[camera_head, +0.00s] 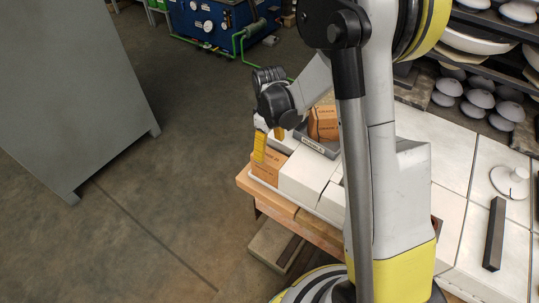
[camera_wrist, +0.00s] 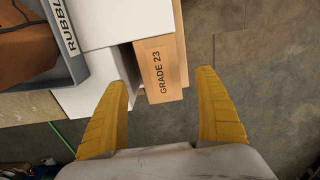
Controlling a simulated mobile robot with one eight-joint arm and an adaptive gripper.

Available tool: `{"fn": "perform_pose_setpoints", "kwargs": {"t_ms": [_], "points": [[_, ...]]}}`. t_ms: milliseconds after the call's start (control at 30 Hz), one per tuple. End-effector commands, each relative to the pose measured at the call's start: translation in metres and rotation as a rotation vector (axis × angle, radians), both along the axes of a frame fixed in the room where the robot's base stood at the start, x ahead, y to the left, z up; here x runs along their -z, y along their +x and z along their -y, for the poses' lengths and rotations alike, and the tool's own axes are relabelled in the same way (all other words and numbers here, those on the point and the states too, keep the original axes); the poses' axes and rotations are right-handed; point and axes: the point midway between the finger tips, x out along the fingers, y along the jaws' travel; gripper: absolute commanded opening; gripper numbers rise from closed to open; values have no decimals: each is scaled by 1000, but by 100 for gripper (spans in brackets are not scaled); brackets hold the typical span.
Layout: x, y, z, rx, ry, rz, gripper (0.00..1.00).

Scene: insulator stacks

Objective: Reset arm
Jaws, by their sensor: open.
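My gripper (camera_head: 268,146) hangs at the left end of the wooden bench in the head view, yellow fingers pointing down. In the wrist view the fingers (camera_wrist: 162,80) are spread wide with nothing held between them. A brown box marked GRADE 23 (camera_wrist: 161,68) lies beyond the fingertips, nearer the left finger. A brown box (camera_head: 266,167) also shows just below the gripper in the head view. The exact gap between fingers and box is hard to tell. My arm hides part of the bench.
White boxes (camera_head: 305,175) sit beside the brown box. A grey bin (camera_wrist: 75,62) with brown contents stands behind them. A grey cabinet (camera_head: 65,85) stands at left, with open floor (camera_head: 170,200) between. A dark bar (camera_head: 494,235) lies on the white tiled surface at right.

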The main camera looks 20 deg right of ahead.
Motion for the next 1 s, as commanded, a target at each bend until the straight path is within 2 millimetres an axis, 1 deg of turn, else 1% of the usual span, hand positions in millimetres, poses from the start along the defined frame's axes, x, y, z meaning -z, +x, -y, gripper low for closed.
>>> {"fn": "perform_pose_setpoints", "kwargs": {"t_ms": [33,100,200,300,400,567,667,767,867,900,1000], "points": [[-13,-1,0,0,0,0,81],[-28,-1,0,0,0,0,81],[-46,-1,0,0,0,0,81],[-59,0,0,0,0,0,81],[-66,0,0,0,0,0,81],[-68,0,0,0,0,0,81],[-75,-4,0,11,0,11,81],[-95,-14,-1,49,0,49,81],[-125,-32,-3,115,4,117,81],[-138,-41,-3,147,9,148,81],[-166,-66,-5,229,23,229,81]]}}
